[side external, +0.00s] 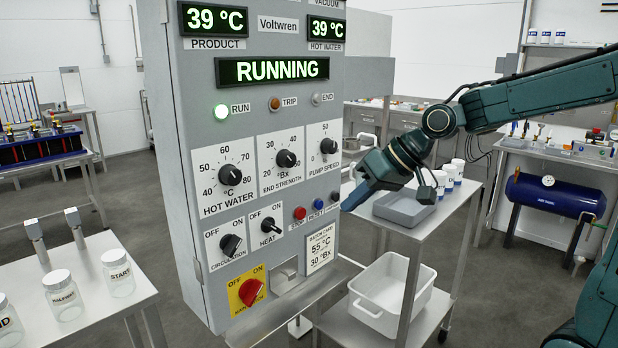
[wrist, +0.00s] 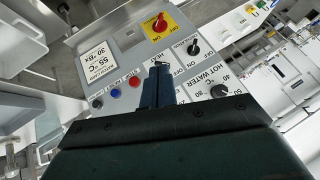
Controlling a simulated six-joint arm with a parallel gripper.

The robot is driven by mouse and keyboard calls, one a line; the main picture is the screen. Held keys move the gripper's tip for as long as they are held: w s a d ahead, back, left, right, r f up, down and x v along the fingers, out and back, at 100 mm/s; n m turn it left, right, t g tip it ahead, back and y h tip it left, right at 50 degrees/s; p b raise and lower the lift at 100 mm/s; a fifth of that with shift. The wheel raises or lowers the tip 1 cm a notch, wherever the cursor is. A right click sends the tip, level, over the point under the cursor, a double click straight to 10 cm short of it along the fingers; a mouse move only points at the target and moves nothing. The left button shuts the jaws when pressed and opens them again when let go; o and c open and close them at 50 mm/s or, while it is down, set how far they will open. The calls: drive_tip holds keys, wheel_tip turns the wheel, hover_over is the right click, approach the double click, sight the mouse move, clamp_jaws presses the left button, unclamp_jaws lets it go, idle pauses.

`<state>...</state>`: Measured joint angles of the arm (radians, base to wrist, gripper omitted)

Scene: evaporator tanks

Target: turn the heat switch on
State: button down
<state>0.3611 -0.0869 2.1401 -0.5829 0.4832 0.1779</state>
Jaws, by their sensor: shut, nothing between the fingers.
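The heat switch (side external: 269,225) is a small black knob on the grey control panel, between OFF and ON marks. Its pointer looks tilted, but I cannot tell clearly which mark it faces. My gripper (side external: 350,205) has blue fingers, shut and empty, in front of the panel and to the right of the heat switch in the side view, apart from it. In the wrist view my gripper's fingertips (wrist: 160,72) point toward the panel and overlap the heat switch area, mostly hiding the knob.
The black circulation switch (side external: 231,245) is left of the heat switch, and the red main switch (side external: 251,292) is below. Red (side external: 299,213) and blue (side external: 318,205) buttons sit to the right. A trolley with a grey tray (side external: 402,209) and white tub (side external: 392,295) stands beyond.

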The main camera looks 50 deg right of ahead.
drive_tip(key=w+d+f+m+t+y, duration=0.2)
drive_tip(key=w+d+f+y, duration=0.1)
drive_tip(key=w+d, duration=0.4)
drive_tip(key=w, duration=0.3)
drive_tip(key=shift+w+d+m, duration=0.3)
drive_tip(key=shift+w+d, duration=0.1)
drive_tip(key=shift+w+a, duration=0.1)
approach(274, 221)
drive_tip(key=w+f, duration=0.1)
drive_tip(key=w, duration=0.2)
drive_tip(key=shift+w+a+f, duration=0.25)
drive_tip(key=shift+a+f, duration=0.5)
drive_tip(key=shift+f, duration=0.2)
drive_tip(key=shift+a+f, duration=0.75)
